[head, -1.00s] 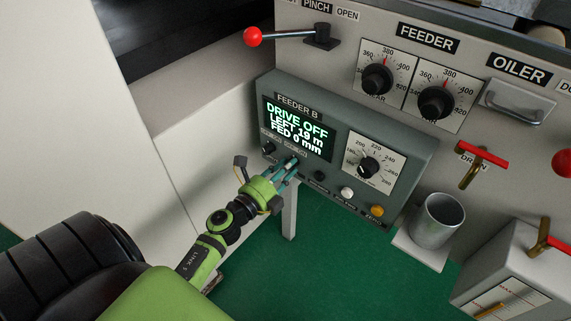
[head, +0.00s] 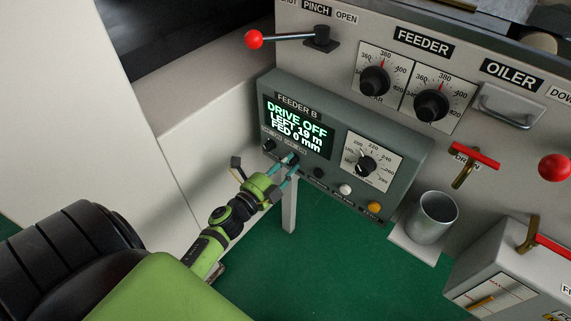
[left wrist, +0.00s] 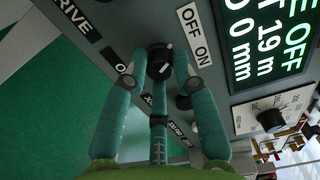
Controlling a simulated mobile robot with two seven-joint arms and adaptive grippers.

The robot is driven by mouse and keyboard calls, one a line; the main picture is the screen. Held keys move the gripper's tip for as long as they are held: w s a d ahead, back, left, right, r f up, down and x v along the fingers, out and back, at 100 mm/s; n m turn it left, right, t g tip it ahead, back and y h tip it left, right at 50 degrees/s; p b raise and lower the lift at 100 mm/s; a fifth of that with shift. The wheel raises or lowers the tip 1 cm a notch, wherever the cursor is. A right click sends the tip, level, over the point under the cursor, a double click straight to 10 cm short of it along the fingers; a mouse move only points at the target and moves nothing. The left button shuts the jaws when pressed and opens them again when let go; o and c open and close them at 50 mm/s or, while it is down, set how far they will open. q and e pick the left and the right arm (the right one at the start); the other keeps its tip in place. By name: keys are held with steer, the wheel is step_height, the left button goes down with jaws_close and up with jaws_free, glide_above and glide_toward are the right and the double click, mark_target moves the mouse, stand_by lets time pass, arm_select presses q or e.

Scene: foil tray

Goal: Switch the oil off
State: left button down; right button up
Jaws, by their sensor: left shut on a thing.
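The grey FEEDER B box (head: 348,119) has a small black switch knob under its display, which also shows in the left wrist view (left wrist: 160,57). The knob sits between a partly hidden label (left wrist: 122,68) starting with "O" and an "OFF ON" label (left wrist: 195,32). My left gripper (head: 286,166) is shut on this knob, its teal fingers around it in the left wrist view (left wrist: 160,75). A white mark on the knob points toward the lower right there, nearer the "ON" end. In the head view the fingers hide the knob. My right gripper is out of view.
The display (head: 294,126) reads DRIVE OFF, LEFT 19 m, FED 0 mm. A dial (head: 367,164), a white button (head: 345,189) and a metal cup (head: 432,217) are to the right.

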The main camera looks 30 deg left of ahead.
arm_select(q)
steer(key=shift+d, duration=0.2)
steer(key=c, duration=1)
jaws_free()
steer(key=shift+a, duration=0.1)
steer(key=shift+s, duration=0.25)
steer(key=s, duration=0.7)
steer(key=s+a, duration=0.1)
steer(key=s, duration=0.3)
steer(key=shift+s, duration=0.2)
